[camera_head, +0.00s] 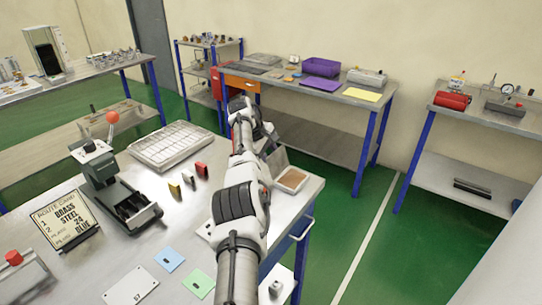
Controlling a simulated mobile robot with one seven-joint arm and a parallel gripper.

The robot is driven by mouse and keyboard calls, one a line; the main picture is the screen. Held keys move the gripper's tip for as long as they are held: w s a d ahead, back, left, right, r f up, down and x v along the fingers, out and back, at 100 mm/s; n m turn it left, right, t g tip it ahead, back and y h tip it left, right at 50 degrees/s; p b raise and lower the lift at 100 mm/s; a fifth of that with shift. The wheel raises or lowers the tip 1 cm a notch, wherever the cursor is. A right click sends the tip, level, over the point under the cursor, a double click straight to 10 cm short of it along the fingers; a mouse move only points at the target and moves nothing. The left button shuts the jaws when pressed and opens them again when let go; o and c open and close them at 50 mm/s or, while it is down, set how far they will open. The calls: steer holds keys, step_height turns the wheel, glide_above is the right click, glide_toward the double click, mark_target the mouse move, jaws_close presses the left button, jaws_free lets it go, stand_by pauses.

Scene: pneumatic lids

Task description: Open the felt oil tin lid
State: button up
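A small, pale, flat tin with a brown pad inside (292,179) stands at the right edge of the near workbench. It looks like the felt oil tin. Its lid (278,161) stands raised at the tin's back left side, and the pad shows uncovered. My arm reaches up the middle of the picture and bends over just behind and left of the lid. My gripper (269,146) is near the lid's top edge, small and partly hidden by my arm. I cannot tell whether its fingers touch the lid or are open or shut.
Green floor is clear at right.

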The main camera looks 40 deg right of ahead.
steer(key=shift+r, duration=0.1)
steer(key=b+v, duration=0.3)
steer(key=v, duration=1)
steer(key=shift+a+r, duration=0.2)
steer(key=shift+r, duration=0.1)
steer(key=shift+f, duration=0.1)
